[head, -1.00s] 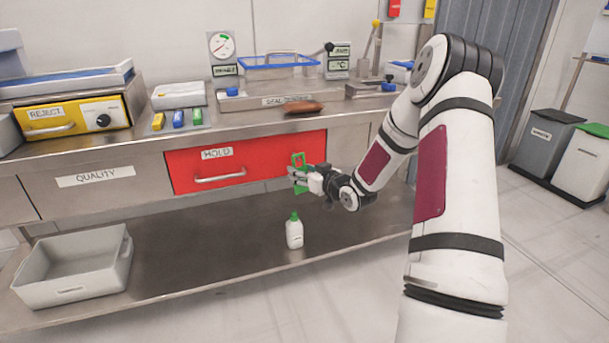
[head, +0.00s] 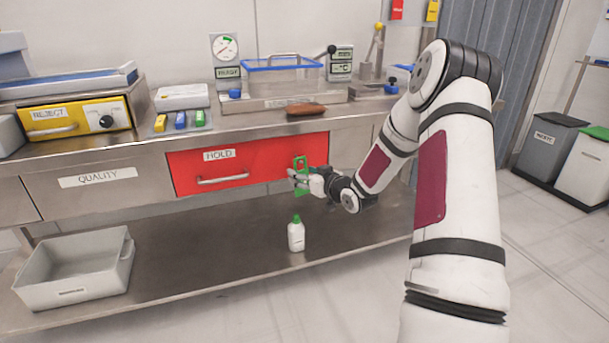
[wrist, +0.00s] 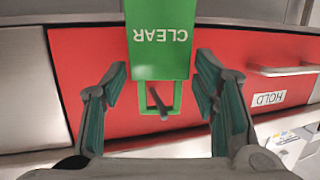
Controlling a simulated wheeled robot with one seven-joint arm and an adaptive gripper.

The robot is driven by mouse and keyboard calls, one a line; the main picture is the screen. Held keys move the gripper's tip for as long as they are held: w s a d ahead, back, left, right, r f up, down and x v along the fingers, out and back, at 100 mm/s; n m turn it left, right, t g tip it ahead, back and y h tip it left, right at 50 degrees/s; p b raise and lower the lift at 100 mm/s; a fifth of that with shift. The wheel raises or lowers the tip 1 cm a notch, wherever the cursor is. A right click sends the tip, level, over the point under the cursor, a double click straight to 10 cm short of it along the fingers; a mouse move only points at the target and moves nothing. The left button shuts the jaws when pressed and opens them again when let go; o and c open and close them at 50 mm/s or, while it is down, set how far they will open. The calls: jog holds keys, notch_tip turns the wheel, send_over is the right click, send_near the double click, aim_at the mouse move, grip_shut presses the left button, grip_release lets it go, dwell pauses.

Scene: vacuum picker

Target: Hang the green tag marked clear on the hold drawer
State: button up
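The green tag (wrist: 160,45) marked CLEAR shows upside down in the wrist view, in front of the red hold drawer (wrist: 85,60). A dark peg (wrist: 160,103) passes through the open frame at the tag's end. In the head view the tag (head: 301,164) is at the right end of the closed hold drawer (head: 240,163). My gripper (wrist: 162,88) is open, with a finger on each side of the tag and visible gaps between. In the head view my gripper (head: 297,180) is at the tag, partly covering it.
The drawer's handle (wrist: 285,70) lies to the right of the tag in the wrist view. A white bottle with a green cap (head: 296,236) stands on the lower shelf below my gripper. A grey bin (head: 75,285) sits at the shelf's left. The counter edge overhangs the drawer.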

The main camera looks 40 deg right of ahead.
jog(key=shift+o, duration=0.4)
jog(key=v, duration=1.2)
